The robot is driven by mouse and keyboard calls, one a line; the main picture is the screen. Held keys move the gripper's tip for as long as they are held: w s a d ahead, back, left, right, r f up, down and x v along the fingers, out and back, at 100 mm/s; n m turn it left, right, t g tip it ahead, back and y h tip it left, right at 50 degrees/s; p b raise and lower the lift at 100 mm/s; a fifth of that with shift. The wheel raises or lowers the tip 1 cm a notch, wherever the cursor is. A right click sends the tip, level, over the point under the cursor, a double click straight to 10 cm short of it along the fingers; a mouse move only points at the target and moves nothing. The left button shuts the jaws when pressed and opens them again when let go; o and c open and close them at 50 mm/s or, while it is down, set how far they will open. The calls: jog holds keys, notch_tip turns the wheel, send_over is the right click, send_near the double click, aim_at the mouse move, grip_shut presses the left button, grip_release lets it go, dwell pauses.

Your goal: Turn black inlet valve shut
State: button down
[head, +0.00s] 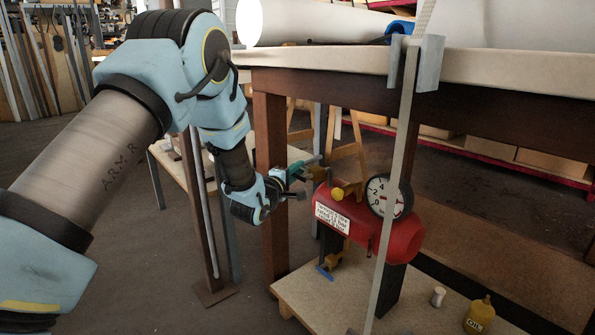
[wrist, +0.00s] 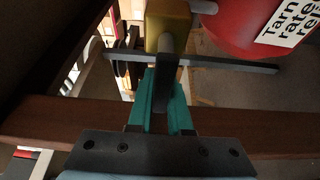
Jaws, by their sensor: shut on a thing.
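The red tank (head: 378,222) stands on a low board, with a white label and a round gauge (head: 390,197) on it. In the wrist view, its red side (wrist: 245,25) is at the upper right. A brass valve body (wrist: 167,22) is beside it. The black valve handle (wrist: 215,64) crosses in front of the brass body, with a dark part running down between the teal fingers. My gripper (wrist: 164,95) is shut on this handle. In the head view, my gripper (head: 303,170) is at the tank's left end, where the handle is mostly hidden.
A blue-handled valve (head: 325,271) sits below the tank. A pale upright strip (head: 394,170) passes in front of the tank. The workbench (head: 480,68) overhangs it, with a brown leg (head: 271,180) close by my wrist. A yellow oil bottle (head: 479,315) stands at the lower right.

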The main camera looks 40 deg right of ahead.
aim_at(311, 174)
jog(key=shift+r, duration=0.1)
jog(key=shift+s+a+r+m+g+h+b, duration=0.1)
jog(key=shift+s+r+m+g+h+b, duration=1.2)
jog(key=shift+m, duration=2.45)
jog(key=shift+s+r+m+g+h+b, duration=0.5)
jog(key=shift+m+g+b, duration=0.95)
jog(key=shift+m, duration=2.25)
jog(key=shift+s+a+r+m+g+h+b, duration=0.1)
jog(key=shift+s+r+m+g+h+b, duration=0.75)
jog(key=shift+m+b, duration=2)
jog(key=shift+s+m+p, duration=0.15)
jog(key=shift+m+p, duration=0.75)
jog(key=shift+m, duration=0.2)
jog(key=shift+f, duration=0.1)
jog(key=c, duration=0.8)
grip_release()
jog(key=shift+c, duration=0.2)
